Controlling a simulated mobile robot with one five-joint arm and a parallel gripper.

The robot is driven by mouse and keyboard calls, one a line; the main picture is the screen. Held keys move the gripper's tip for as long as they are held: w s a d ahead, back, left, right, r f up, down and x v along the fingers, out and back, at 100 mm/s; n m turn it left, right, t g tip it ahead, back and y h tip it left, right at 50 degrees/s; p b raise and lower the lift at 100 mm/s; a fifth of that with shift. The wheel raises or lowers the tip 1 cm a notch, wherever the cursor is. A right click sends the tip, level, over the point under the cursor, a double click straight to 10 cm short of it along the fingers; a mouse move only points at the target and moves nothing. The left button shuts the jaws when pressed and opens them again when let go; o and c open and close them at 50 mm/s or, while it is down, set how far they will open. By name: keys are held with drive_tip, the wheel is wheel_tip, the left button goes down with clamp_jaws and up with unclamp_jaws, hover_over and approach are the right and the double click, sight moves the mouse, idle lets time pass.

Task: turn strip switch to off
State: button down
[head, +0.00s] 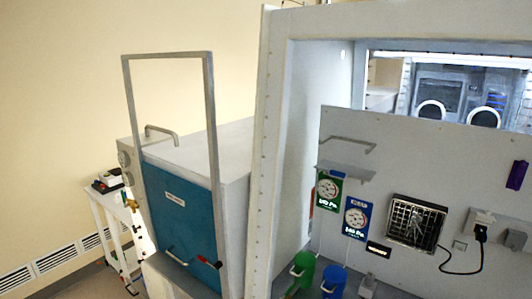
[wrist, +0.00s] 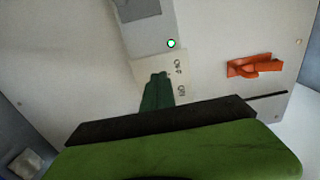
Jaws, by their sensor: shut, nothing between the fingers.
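In the wrist view a pale plate (wrist: 147,68) with small dark lettering, turned and hard to read, is on a light panel. It adjoins a grey box (wrist: 148,35), and a lit green lamp (wrist: 171,43) is beside them. My gripper (wrist: 160,77) shows as a narrow dark green tip beyond a black bar and a green body. It is shut and empty, with its tip over the plate. I cannot tell whether it touches. No switch lever can be made out; the tip covers part of the plate. I cannot make out my gripper in the head view.
An orange handle (wrist: 257,66) is on the panel right of my gripper. In the head view a panel (head: 400,150) carries gauges (head: 355,217), a dark grille (head: 416,222), a black plug with cord (head: 480,232) and a purple item (head: 517,175). A blue-fronted cabinet (head: 180,220) stands left.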

drive_tip(key=shift+f, duration=0.2)
drive_tip(key=shift+f+b, duration=0.75)
drive_tip(key=shift+b, duration=0.2)
drive_tip(key=shift+f, duration=0.15)
drive_tip(key=v, duration=0.6)
drive_tip(key=shift+w+a+b, duration=0.25)
drive_tip(key=shift+a+b, duration=0.05)
drive_tip(key=shift+f, duration=0.2)
